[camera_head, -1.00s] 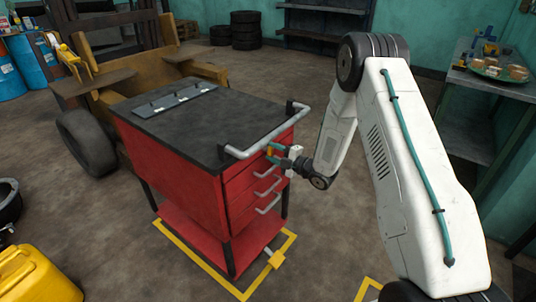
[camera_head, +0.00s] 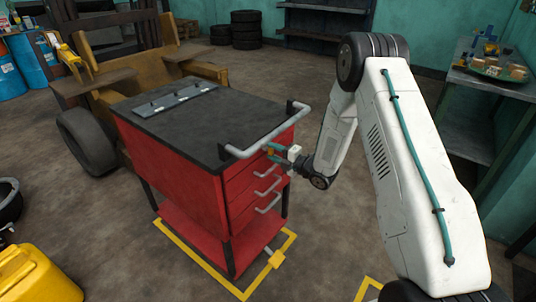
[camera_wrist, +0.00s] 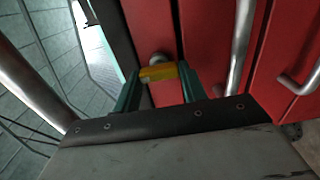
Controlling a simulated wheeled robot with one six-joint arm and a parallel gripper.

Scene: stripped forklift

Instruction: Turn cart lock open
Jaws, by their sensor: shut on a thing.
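The red tool cart (camera_head: 170,170) with a black top stands in the middle of the head view. Its lock has a yellow handle (camera_wrist: 158,72) on a round grey hub, set on the cart's red drawer side. My gripper (camera_head: 275,152) is at the upper part of that side, just below the grey push bar. In the wrist view, the teal fingers of my gripper (camera_wrist: 160,82) lie on either side of the yellow handle and are shut on it. The handle lies nearly level across the wrist picture. The finger ends partly hide its sides.
The grey push bar (camera_head: 262,140) runs close above my gripper. Drawer handles (camera_head: 268,187) stick out just below it. A yellow floor outline surrounds the cart. A workbench (camera_head: 490,85) stands right, and a yellow can (camera_head: 38,275) front left.

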